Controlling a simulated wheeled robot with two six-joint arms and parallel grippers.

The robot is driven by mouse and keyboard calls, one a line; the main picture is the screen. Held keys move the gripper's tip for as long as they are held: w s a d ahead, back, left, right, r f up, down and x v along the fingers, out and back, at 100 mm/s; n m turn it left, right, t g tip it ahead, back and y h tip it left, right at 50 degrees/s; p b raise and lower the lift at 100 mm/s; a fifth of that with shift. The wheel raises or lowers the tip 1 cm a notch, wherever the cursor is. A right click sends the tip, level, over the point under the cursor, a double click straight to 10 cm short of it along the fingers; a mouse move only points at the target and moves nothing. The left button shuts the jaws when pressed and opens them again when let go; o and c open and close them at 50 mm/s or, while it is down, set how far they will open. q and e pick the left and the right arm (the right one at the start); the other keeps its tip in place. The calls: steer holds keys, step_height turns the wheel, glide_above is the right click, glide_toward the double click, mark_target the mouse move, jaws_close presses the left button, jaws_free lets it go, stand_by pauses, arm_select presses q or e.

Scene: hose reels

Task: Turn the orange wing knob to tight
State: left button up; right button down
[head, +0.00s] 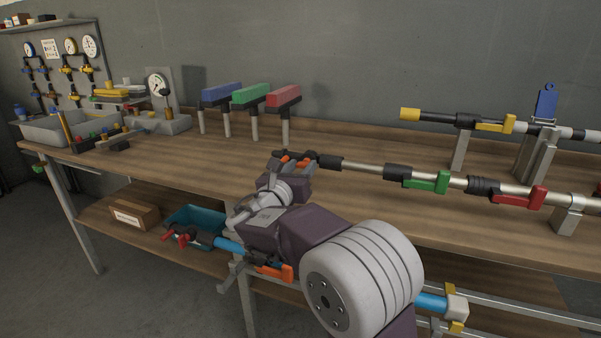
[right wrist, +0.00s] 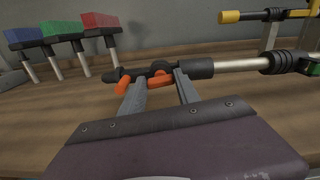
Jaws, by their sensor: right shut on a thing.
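The orange wing knob (right wrist: 160,80) sits at the left end of a silver pipe with black fittings. It runs across between the two grey fingers of my right gripper (right wrist: 157,90) in the right wrist view. In the head view the knob (head: 300,165) shows only as small orange bits at the tip of my right gripper (head: 291,164). My right gripper is shut on the knob, and its fingers and wrist hide part of it. The exact angle of the wings is hard to tell. My left gripper is not in view.
Along the same pipe are a green lever (head: 428,183) and a red lever (head: 520,197). A second pipe with a yellow lever (head: 495,124) stands behind. Blue, green and red blocks on posts (head: 283,96) stand behind the knob. The bench's middle (head: 220,160) is clear.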

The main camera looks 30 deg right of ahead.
steer(key=m+b, duration=1)
steer(key=m, duration=0.1)
steer(key=shift+s+d+f, duration=0.15)
steer(key=shift+f, duration=0.25)
steer(key=m+b, duration=0.4)
steer(key=shift+r+m+b, duration=0.1)
steer(key=shift+m+b, duration=1.2)
steer(key=shift+m, duration=1.1)
steer(key=c, duration=0.9)
jaws_free()
steer(key=shift+r, duration=0.1)
